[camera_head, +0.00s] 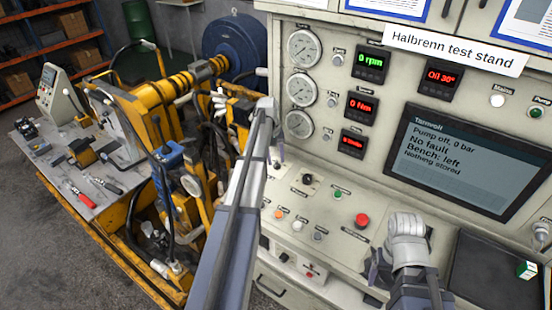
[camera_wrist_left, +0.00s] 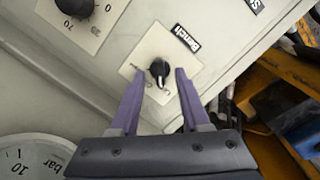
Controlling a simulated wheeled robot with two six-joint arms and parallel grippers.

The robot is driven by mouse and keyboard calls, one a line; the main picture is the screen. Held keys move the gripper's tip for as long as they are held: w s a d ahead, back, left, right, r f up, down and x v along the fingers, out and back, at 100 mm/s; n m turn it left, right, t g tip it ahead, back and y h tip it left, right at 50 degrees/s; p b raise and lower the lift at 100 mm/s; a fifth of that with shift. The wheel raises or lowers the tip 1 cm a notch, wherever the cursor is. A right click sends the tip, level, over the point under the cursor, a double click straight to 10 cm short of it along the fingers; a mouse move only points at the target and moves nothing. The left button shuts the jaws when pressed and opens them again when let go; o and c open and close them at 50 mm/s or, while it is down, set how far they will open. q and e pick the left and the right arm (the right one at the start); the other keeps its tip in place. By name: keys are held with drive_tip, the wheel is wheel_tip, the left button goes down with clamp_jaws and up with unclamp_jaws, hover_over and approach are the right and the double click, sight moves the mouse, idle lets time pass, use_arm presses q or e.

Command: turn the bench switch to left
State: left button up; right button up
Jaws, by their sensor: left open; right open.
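The bench switch (camera_wrist_left: 160,70) is a small black knob on a pale square plate with a black "Bench" label, seen in the left wrist view. My left gripper (camera_wrist_left: 158,74) is open, with one purple finger on each side of the knob; I cannot tell whether they touch it. The screen (camera_head: 448,165) reads "Bench: left", "Pump off, 0 bar" and "No fault". My right gripper (camera_head: 374,272) is open low over the console's front, right of the middle.
A black dial knob (camera_head: 307,180) sits right of my left gripper. A red mushroom button (camera_head: 361,220) and several small buttons are on the sloped panel. Pressure gauges (camera_head: 302,86) line the upright panel. A yellow machine (camera_head: 165,110) stands at left.

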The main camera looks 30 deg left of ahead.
wheel_tip(320, 180, up, 7)
drive_tip(key=p, duration=0.6)
drive_tip(key=shift+f, duration=0.2)
